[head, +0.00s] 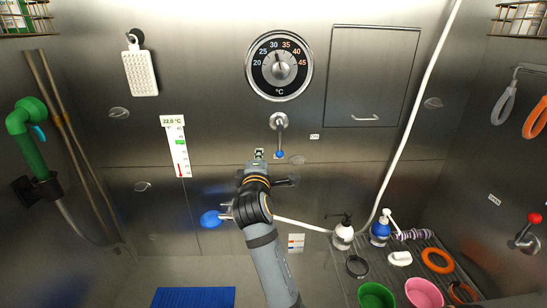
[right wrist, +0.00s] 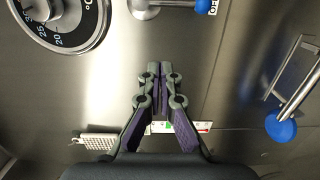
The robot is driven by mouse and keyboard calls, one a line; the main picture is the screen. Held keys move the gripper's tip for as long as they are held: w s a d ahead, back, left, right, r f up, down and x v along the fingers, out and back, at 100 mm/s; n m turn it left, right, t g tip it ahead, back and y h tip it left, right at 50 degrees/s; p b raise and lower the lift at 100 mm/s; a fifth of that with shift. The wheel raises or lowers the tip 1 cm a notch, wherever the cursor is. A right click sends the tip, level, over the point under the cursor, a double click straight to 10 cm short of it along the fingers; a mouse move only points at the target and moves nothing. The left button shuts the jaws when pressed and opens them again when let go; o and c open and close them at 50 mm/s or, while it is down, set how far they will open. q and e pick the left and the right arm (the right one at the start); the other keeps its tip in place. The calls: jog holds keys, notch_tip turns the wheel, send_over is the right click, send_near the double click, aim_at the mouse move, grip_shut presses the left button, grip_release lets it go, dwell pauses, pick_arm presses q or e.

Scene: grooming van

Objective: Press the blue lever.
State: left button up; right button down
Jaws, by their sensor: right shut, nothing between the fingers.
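The blue lever (head: 280,154) is a chrome stem hanging from a round chrome mount on the steel wall, with a blue knob at its lower end. It sits below the round dial. In the right wrist view its blue knob (right wrist: 203,5) is partly cut off at the top edge. My right gripper (head: 259,154) is shut and empty, just left of the knob in the head view and apart from it. In the right wrist view the closed fingertips (right wrist: 160,72) point at bare wall. My left gripper is not in view.
A temperature dial (head: 279,66) is above the lever and a small label (head: 314,136) is to its right. A blue disc on a chrome handle (head: 210,218) is left of my arm. A rack (head: 340,276) with bottles and bowls stands at lower right. A red-knobbed lever (head: 534,219) is far right.

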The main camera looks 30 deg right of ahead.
aim_at(279, 139)
pick_arm(q)
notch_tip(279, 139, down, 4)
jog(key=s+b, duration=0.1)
jog(key=b, duration=0.2)
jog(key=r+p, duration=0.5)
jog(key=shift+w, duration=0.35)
pick_arm(e)
jog(key=w+d+f, duration=0.3)
jog(key=w+d, duration=0.4)
jog(key=d, duration=0.2)
jog(key=shift+d+f, duration=0.3)
jog(key=shift+f, duration=0.1)
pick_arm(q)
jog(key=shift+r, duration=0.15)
